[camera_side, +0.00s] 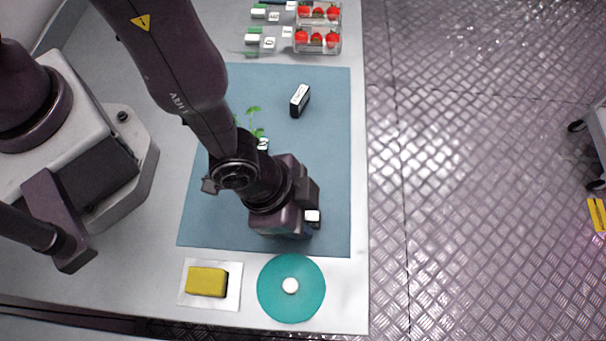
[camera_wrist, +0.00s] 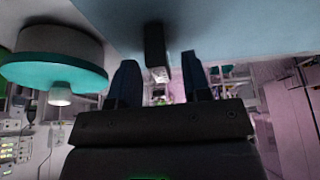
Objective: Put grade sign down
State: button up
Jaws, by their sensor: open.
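My gripper (camera_side: 302,230) is low over the front right of the blue-grey mat, mostly hidden under my wrist in the side view. In the wrist view its two dark blue fingers (camera_wrist: 157,63) are apart. A small dark block with a pale face, probably the grade sign (camera_wrist: 155,45), stands against the mat between them, with a visible gap on each side. A white-faced piece, likely the same sign (camera_side: 312,216), shows beside my gripper in the side view. Any writing on it is unreadable.
Another black block with a white face (camera_side: 300,101) stands farther back on the mat (camera_side: 330,180), near a green plant (camera_side: 253,112). A teal disc with a white knob (camera_side: 291,303) and a yellow block (camera_side: 207,281) are at the front. Strawberry punnets (camera_side: 318,52) are at the back.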

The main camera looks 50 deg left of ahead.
jog(key=w+a+r+n, duration=0.1)
jog(key=w+a+r, duration=0.1)
jog(key=a+r, duration=0.35)
jog(key=w+a+r+n+t, duration=0.1)
jog(key=w+a+r+n, duration=0.15)
jog(key=r, duration=0.65)
jog(key=w+a+r+n, duration=0.1)
jog(key=a+r, duration=0.4)
jog(key=r, duration=0.3)
jog(key=s+a+r+n+y, duration=0.1)
jog(key=s+a+r, duration=0.1)
jog(key=a, duration=0.4)
jog(key=s+a+r+n+t+y, duration=0.1)
jog(key=s+a+r+n, duration=0.1)
jog(key=a+r, duration=0.2)
jog(key=s+a+r+n+y, duration=0.1)
jog(key=s+a+r, duration=0.2)
jog(key=a, duration=0.5)
jog(key=shift+r, duration=0.55)
